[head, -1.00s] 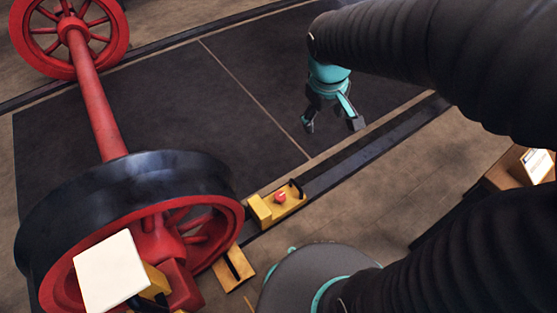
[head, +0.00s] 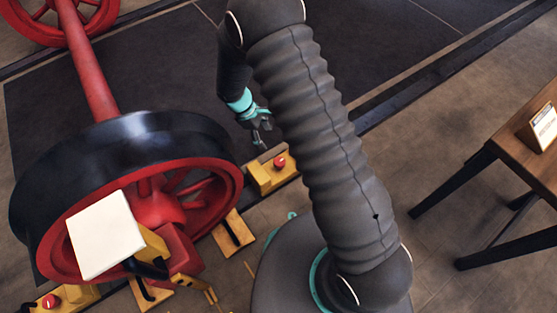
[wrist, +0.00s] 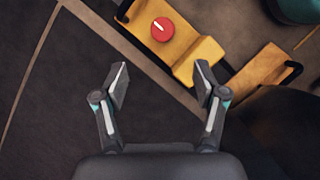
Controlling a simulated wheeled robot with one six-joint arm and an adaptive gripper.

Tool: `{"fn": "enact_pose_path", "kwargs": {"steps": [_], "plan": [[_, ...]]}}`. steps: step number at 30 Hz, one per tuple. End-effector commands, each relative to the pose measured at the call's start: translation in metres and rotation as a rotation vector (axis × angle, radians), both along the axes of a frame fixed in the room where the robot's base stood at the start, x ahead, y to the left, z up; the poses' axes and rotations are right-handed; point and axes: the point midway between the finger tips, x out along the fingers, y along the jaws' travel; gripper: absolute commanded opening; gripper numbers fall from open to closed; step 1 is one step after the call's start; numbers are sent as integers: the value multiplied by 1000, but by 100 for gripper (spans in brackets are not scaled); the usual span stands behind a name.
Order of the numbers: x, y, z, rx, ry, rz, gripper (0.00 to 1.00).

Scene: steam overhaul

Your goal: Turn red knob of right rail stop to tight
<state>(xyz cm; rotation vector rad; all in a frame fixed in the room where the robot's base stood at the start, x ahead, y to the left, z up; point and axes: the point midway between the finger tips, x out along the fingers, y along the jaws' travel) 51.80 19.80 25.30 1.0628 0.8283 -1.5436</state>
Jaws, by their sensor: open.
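The right rail stop (head: 264,181) is a yellow block with a red knob (head: 280,162) on top, sitting on the rail beside the wheel. In the wrist view the rail stop (wrist: 184,52) lies at the top, and its round red knob (wrist: 162,29) carries a white mark pointing to the upper left. My gripper (wrist: 160,82) is open and empty, with the knob ahead of and between the line of its fingers, apart from it.
The large red and black wheel (head: 130,190) stands left of the stop. A second yellow stop with a red knob (head: 50,300) shows at lower left. A wooden table (head: 505,150) stands at right. A yellow wedge with a black handle (head: 232,233) lies on the floor.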

Motion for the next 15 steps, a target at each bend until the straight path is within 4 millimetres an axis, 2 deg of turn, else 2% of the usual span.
{"fn": "enact_pose_path", "kwargs": {"steps": [1, 6, 11, 15], "plan": [[-2, 2, -9, -6, 10, 15, 71], [-4, 2, -24, -13, 21, 34, 71], [-5, -6, -42, -14, 22, 33, 71], [-7, -16, -67, -15, 23, 32, 71]]}}
